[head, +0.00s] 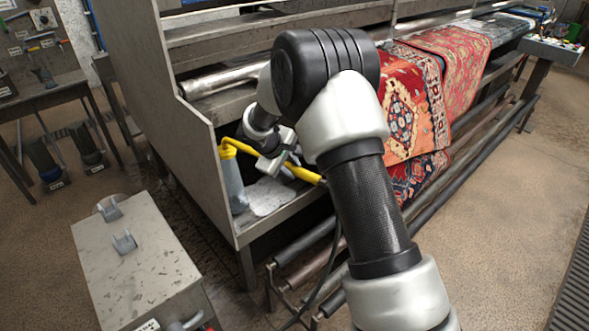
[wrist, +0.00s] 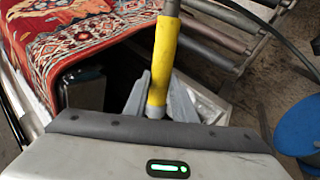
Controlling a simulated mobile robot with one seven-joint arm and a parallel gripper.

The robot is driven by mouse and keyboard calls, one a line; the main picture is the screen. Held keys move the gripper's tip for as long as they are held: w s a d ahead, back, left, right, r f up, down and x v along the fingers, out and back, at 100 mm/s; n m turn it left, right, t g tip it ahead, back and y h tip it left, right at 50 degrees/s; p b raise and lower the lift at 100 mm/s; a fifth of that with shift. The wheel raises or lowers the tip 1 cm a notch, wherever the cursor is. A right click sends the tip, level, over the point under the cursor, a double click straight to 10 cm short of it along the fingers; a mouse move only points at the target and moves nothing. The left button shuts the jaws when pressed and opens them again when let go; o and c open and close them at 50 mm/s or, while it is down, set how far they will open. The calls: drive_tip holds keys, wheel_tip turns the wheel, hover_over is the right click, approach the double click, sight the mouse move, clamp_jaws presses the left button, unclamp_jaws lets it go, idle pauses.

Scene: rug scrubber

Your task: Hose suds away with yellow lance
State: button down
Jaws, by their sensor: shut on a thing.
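The yellow lance (head: 303,173) shows on both sides of my gripper (head: 273,164) in the head view, inside the left end of the metal bench. My gripper is shut on it. In the wrist view the yellow grip of the lance (wrist: 162,62) stands between my two fingers (wrist: 158,95), with a grey metal part above it. The lance's left end bends down by a grey translucent cylinder (head: 232,185). A pale, whitish patch (head: 268,197) lies on the bench floor below my gripper; I cannot tell whether it is suds. The lance's outlet is not clear.
Patterned red rugs (head: 408,105) drape over the bench front, close to the lance in the wrist view (wrist: 75,35). The bench's side panel (head: 190,150) and the rollers (head: 310,262) bound the space. A dark hose (wrist: 265,25) trails. A metal cabinet (head: 135,262) stands front left.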

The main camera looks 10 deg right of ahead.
drive_tip(key=shift+w+a+r+p, duration=0.1)
drive_tip(key=shift+w+a+p, duration=0.05)
drive_tip(key=shift+w+a, duration=0.45)
drive_tip(key=shift+w+a+p, duration=0.15)
drive_tip(key=shift+w+a, duration=0.2)
drive_tip(key=shift+w, duration=0.45)
idle(0.4)
